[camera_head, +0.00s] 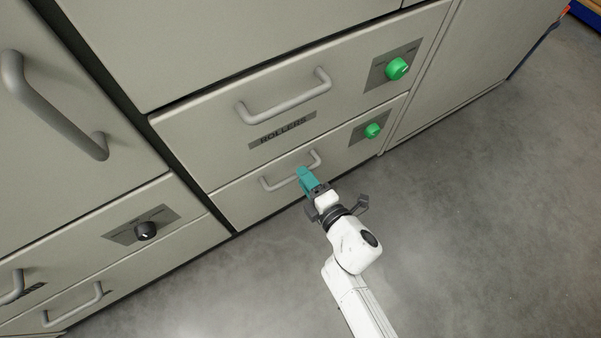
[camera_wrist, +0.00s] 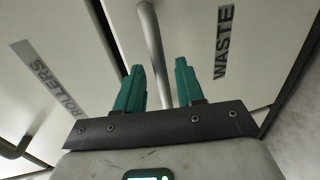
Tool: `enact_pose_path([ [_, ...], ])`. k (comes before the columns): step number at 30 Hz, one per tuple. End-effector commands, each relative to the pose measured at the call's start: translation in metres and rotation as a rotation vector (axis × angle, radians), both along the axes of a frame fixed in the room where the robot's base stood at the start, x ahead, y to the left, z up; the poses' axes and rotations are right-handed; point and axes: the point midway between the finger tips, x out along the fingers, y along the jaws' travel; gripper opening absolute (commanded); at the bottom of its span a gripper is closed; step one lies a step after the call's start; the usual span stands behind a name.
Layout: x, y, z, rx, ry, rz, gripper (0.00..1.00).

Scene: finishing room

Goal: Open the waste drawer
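The waste drawer (camera_head: 245,202) is the bottom drawer below the ROLLERS drawer in the head view, and its front looks flush with the cabinet. Its WASTE label (camera_wrist: 223,40) shows in the wrist view. Its grey bar handle (camera_head: 273,185) also runs down the middle of the wrist view (camera_wrist: 152,45). My gripper (camera_head: 304,174) is at this handle. In the wrist view its teal fingers (camera_wrist: 158,68) are apart, one on each side of the bar, with gaps showing. The fingers hide part of the handle in the head view.
The ROLLERS drawer (camera_head: 190,137), with a handle and green knob (camera_head: 397,68), is directly above. A green knob (camera_head: 372,130) sits right of the waste handle. More drawers with a black knob (camera_head: 145,230) stand left. Open grey floor (camera_head: 480,230) lies in front.

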Motion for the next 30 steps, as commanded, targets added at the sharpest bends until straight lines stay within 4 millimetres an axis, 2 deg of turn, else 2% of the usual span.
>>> enact_pose_path([
  [6,0.021,0.014,-0.006,0.0,0.0,-0.001,0.38],
  [18,0.025,0.017,-0.006,-0.001,0.001,-0.001,0.37],
  [30,0.025,0.016,-0.007,-0.001,0.002,-0.001,0.0],
])
